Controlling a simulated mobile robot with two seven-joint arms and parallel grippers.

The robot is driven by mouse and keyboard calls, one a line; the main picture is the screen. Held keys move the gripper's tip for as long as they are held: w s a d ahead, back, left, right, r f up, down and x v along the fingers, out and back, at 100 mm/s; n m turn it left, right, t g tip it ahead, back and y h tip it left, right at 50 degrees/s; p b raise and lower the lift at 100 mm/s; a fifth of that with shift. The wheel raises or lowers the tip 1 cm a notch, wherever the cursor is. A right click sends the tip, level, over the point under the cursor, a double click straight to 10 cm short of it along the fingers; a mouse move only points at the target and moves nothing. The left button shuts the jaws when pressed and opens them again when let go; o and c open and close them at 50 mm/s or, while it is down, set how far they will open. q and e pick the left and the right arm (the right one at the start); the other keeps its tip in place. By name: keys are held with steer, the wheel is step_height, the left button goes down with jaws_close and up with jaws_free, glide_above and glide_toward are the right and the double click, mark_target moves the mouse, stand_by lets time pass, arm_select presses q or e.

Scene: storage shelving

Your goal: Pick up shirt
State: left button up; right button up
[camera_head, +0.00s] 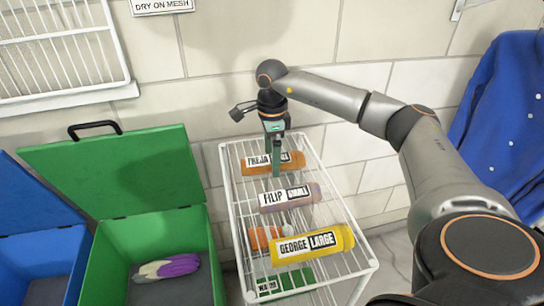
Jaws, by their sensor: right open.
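A blue garment with white buttons, which looks like a shirt (510,125), hangs at the right edge, partly cut off by the frame. My right gripper (276,168) is far from it, pointing down over the back of a white wire rack (233,205). It is open. Its fingers overlap an orange rolled item (298,166) labelled FREJA in the picture; whether they touch it I cannot tell. A greyish-purple roll (312,193) labelled FILIP SMALL and a yellow roll (342,238) labelled GEORGE LARGE lie nearer on the rack. Whether these rolls are shirts is unclear. My left gripper is out of view.
An open green bin (128,226) left of the rack holds a purple and cream item (168,267). A blue bin (38,258) stands beside it. The tiled wall is close behind the rack. An orange item (262,238) and a green item (300,278) show lower in the rack.

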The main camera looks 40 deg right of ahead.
steer(key=shift+f, duration=0.2)
steer(key=shift+r, duration=0.1)
steer(key=c, duration=1.5)
steer(key=shift+r, duration=0.1)
steer(key=shift+r, duration=0.3)
step_height(320, 180, up, 2)
steer(key=shift+w+r+p, duration=0.1)
steer(key=shift+p, duration=0.2)
steer(key=s+a+r+p, duration=0.1)
steer(key=s+a+r, duration=0.2)
steer(key=a+r, duration=0.7)
steer(key=a, duration=0.3)
steer(key=shift+s+a, duration=0.25)
steer(key=shift+s, duration=0.15)
